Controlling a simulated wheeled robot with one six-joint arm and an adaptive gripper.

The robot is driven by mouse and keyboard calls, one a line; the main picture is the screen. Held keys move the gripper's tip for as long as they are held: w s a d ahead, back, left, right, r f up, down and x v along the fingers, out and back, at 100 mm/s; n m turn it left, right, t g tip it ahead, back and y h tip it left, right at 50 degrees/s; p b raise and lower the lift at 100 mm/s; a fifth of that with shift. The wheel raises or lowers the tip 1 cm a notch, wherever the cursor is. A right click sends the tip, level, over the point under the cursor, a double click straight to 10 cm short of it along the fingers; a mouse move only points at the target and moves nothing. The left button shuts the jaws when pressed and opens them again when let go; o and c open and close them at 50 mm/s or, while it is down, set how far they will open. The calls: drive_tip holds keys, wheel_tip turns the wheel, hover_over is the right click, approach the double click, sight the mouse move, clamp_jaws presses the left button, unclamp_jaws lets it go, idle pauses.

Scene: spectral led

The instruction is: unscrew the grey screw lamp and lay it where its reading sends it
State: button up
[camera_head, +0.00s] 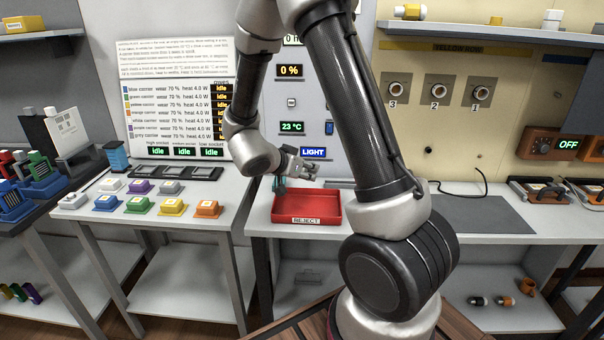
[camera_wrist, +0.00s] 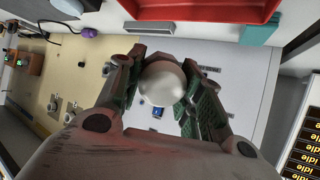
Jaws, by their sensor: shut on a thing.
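My gripper (camera_head: 302,168) is beside the grey instrument panel and above the back of the red tray in the head view. In the wrist view my gripper (camera_wrist: 163,62) is shut on a pale grey rounded lamp (camera_wrist: 162,84), with a green-faced finger on each side. The lamp cannot be made out clearly in the head view. The red tray (camera_head: 306,221), labelled REJECT, looks empty apart from what my gripper hides. The panel displays (camera_head: 289,71) read 0 % and 23 °C, with a LIGHT label (camera_head: 314,154) below; the top display is partly hidden by my arm.
Several coloured casings (camera_head: 172,207) stand on the left table, with a dark three-slot rack (camera_head: 184,173) behind. The status board (camera_head: 176,105) shows idle. Three numbered sockets (camera_head: 437,89) sit on the yellow-row wall. A dark mat (camera_head: 483,214) lies clear to the right.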

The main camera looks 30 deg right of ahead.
drive_tip(key=shift+s+a+f+m+g, duration=0.15)
drive_tip(key=shift+s+f+m+g, duration=0.1)
drive_tip(key=shift+s+m+g, duration=0.1)
drive_tip(key=shift+f, duration=0.1)
drive_tip(key=shift+f, duration=3.6)
drive_tip(key=o, duration=1.3)
drive_tip(key=v, duration=1.2)
